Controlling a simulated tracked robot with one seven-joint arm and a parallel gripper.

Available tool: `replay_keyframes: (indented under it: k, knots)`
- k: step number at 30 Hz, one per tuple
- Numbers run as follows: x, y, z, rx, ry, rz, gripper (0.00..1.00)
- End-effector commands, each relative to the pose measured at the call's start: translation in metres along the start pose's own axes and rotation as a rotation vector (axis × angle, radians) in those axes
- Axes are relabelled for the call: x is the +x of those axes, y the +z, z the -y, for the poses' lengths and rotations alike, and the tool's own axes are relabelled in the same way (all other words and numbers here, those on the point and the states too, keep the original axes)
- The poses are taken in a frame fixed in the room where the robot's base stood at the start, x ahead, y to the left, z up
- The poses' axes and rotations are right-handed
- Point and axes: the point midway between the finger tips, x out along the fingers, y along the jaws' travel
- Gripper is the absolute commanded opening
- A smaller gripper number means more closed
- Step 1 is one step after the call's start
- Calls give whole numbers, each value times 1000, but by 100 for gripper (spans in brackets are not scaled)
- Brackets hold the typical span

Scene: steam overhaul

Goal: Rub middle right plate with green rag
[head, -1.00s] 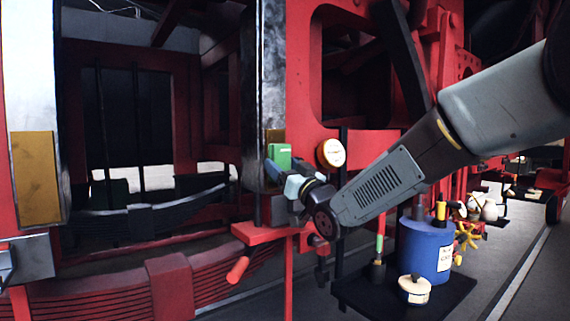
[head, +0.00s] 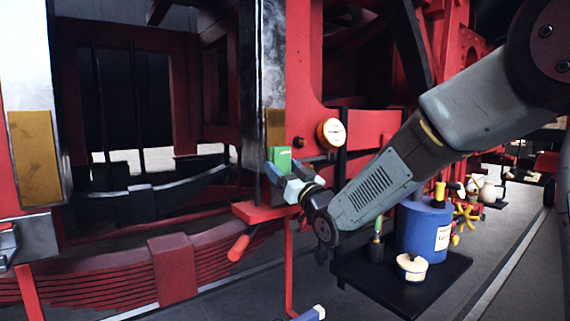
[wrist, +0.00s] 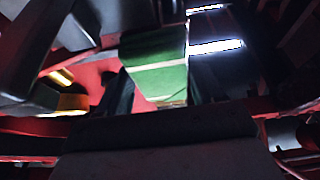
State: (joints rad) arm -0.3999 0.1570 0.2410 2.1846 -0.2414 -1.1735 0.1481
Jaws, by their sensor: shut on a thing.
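The green rag (head: 279,158) is a small green block-like pad at the tip of my gripper (head: 278,172). My gripper is shut on it. The rag also shows in the wrist view (wrist: 158,75), with a pale line across it. A brass-coloured plate (head: 275,125) sits on the dark upright to the right of the middle, directly above the rag in the head view. The rag's top edge meets or overlaps the plate's lower end in the picture; I cannot tell if they touch. Another brass plate (head: 34,166) is on the upright at the far left.
A round gauge (head: 331,133) is right of the plate. A red ledge (head: 262,214) lies below my gripper. A black shelf (head: 440,285) carries a blue canister (head: 424,230) and a cream pot (head: 411,267).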

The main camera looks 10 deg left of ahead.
Motion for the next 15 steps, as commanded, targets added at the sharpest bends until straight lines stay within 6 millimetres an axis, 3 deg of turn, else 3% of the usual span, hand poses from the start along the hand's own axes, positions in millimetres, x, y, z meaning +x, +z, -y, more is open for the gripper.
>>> replay_keyframes:
  k: [6,15]
  knots:
    - [-4,13,0,1,0,3,43]
    - [-5,13,0,1,0,4,43]
